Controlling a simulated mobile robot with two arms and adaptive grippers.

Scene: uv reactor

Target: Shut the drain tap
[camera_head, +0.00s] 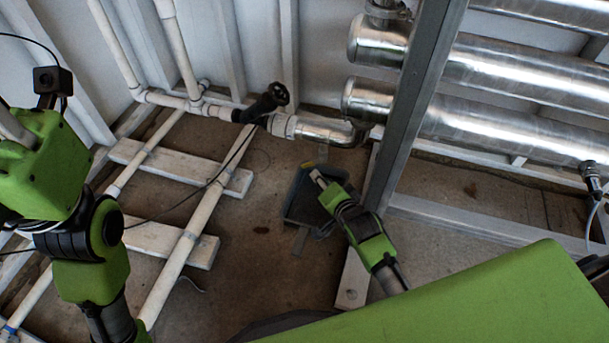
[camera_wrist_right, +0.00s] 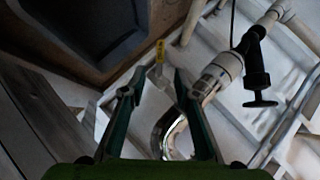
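A small tap with a yellow-marked handle (camera_wrist_right: 159,50), probably the drain tap, shows in the right wrist view. It is near the bent steel pipe (camera_wrist_right: 172,130), and a small yellow spot (camera_head: 309,164) shows in the head view. My right gripper (camera_wrist_right: 155,82) is open, its two fingers apart. The tap handle appears in the gap between the fingertips; I cannot tell whether they touch it. In the head view the right gripper (camera_head: 318,179) points up-left over a dark tray. My left arm is at the left edge; its fingers do not show.
A black valve (camera_head: 265,102) sits on the white pipe, left of the steel elbow (camera_head: 330,130). The dark tray (camera_head: 292,206) lies on the floor below. A grey metal post (camera_head: 412,100) and large steel cylinders (camera_head: 480,120) stand right. White floor pipes run at left.

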